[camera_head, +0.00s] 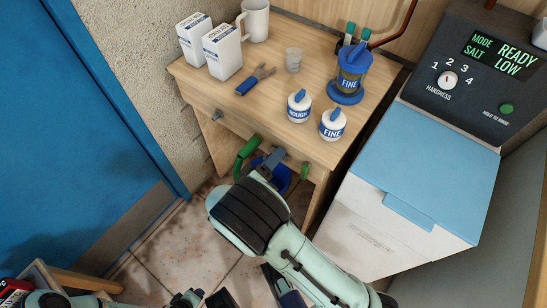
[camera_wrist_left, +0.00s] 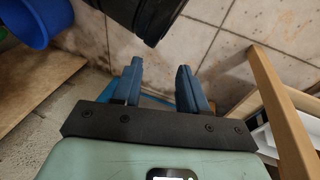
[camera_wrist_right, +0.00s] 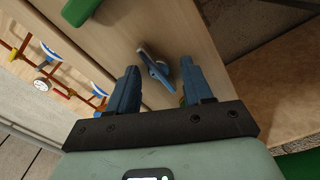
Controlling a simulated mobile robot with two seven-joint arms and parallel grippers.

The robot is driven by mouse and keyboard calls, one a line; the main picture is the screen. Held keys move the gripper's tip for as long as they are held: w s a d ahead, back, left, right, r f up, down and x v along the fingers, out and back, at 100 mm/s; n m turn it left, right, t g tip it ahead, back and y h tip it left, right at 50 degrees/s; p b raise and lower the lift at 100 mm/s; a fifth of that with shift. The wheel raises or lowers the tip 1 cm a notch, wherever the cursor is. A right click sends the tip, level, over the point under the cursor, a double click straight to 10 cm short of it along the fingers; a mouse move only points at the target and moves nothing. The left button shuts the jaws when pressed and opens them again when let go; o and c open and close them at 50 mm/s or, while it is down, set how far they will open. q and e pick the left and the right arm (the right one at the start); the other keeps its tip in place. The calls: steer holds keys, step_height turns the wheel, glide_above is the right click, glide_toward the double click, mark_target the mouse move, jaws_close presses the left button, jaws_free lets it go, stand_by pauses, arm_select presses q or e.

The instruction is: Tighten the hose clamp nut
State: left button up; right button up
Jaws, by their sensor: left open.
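In the right wrist view, a small blue-grey two-winged piece (camera_wrist_right: 153,66), which looks like the clamp's nut, shows between and beyond my right fingertips. I cannot tell whether a finger touches it. My right gripper (camera_wrist_right: 160,70) is open, its two blue fingers apart. In the head view my right gripper (camera_head: 268,161) is under the table's front edge, beside a green hose piece (camera_head: 246,150). Green also shows in the right wrist view (camera_wrist_right: 80,10). The clamp band is not clear. My left gripper (camera_wrist_left: 159,68) is open and empty above the tiled floor.
A white cabinet with a blue lid (camera_head: 425,165) stands right. A blue door (camera_head: 85,125) is left. A blue bucket (camera_wrist_left: 35,20) shows in the left wrist view.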

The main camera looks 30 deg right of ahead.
arm_select(q)
steer(key=shift+s+d+r+g+p, duration=0.15)
steer(key=shift+s+d+r+p, duration=0.2)
steer(key=shift+s, duration=0.15)
steer(key=shift+s+d+r+g+p, duration=0.2)
steer(key=shift+s+r+p, duration=0.1)
steer(key=shift+s, duration=0.2)
arm_select(e)
steer(key=v, duration=1.3)
steer(key=shift+a, duration=0.15)
